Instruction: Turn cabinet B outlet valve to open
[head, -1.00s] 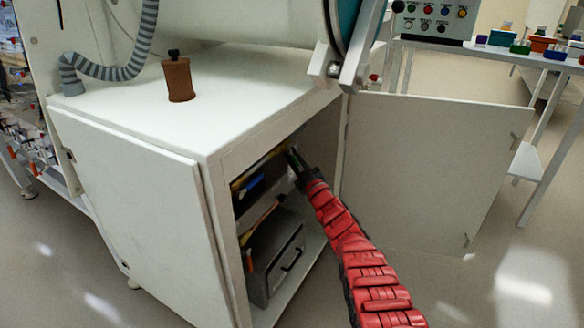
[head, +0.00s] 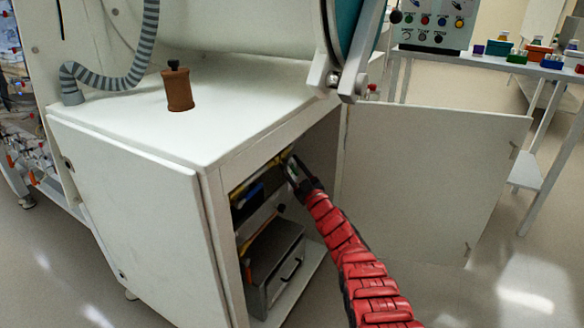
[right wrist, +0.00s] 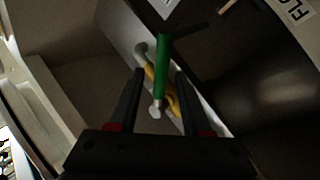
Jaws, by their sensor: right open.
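A green valve handle (right wrist: 163,68) stands out in the right wrist view, joined at its lower end to a pale fitting on a yellow pipe (right wrist: 172,100). My right gripper (right wrist: 156,75) is open, with one dark finger on each side of the handle's lower part. I cannot tell whether either finger touches it. In the head view my right gripper (head: 290,170) is inside the open cabinet, near its upper opening, beside the yellow pipe (head: 258,176). The handle is not clear there. My left gripper is not in view.
The cabinet's left door (head: 130,220) and right door (head: 425,180) stand open. A grey box with a handle (head: 275,265) sits low inside. A brown bottle (head: 178,88) stands on the white top (head: 240,95). A side table (head: 480,55) is at the back right.

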